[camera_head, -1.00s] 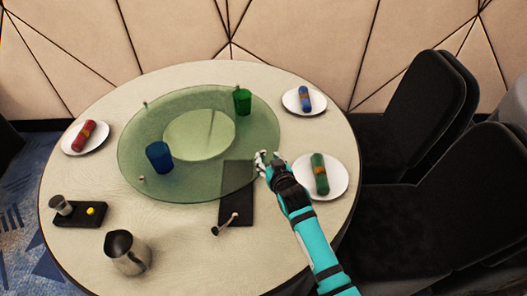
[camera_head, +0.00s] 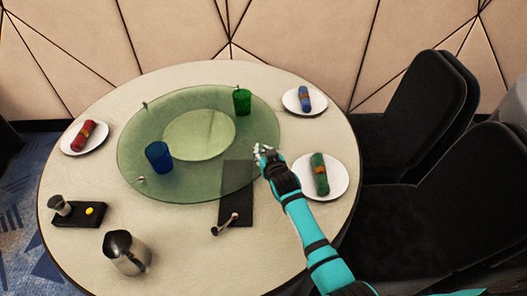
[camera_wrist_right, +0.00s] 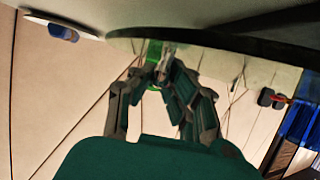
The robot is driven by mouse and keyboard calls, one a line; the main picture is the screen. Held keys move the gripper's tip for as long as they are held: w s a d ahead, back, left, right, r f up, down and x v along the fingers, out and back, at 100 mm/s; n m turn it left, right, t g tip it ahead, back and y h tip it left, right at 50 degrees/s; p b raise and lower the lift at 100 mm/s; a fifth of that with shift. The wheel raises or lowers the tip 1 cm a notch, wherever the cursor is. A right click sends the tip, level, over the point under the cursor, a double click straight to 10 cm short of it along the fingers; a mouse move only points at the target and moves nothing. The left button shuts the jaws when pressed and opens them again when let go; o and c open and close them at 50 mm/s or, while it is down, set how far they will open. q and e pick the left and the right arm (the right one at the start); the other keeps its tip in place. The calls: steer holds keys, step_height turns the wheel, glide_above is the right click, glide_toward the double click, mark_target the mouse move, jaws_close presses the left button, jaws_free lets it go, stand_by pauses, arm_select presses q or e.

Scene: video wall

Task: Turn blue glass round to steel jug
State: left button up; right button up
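The blue glass (camera_head: 159,157) stands upright on the left front part of the green glass turntable (camera_head: 135,150). The steel jug (camera_head: 125,253) stands on the table at the front left, off the turntable. My right gripper (camera_head: 261,153) is at the right rim of the turntable, far from the blue glass. In the right wrist view its fingertips (camera_wrist_right: 164,66) come close together by a small pale piece at the rim, perhaps a knob; I cannot tell whether they grip it. My left gripper is not in view.
A green glass (camera_head: 242,102) stands on the turntable's far right. Small knobs sit around its rim. Plates with a red (camera_head: 83,134), a blue (camera_head: 305,97) and a green napkin roll (camera_head: 320,174) surround it. A dark tray (camera_head: 80,215) and dark mat (camera_head: 236,207) lie in front.

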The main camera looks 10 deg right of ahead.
mark_target(271, 144)
jaws_close()
steer(key=w+d, duration=0.1)
steer(key=w, duration=0.1)
steer(key=w+d+b, duration=0.1)
steer(key=w, duration=0.1)
steer(key=w+d+b, duration=0.1)
steer(key=w+d, duration=0.1)
steer(key=shift+f, duration=0.2)
steer(key=shift+r, duration=0.15)
steer(key=shift+s, duration=0.1)
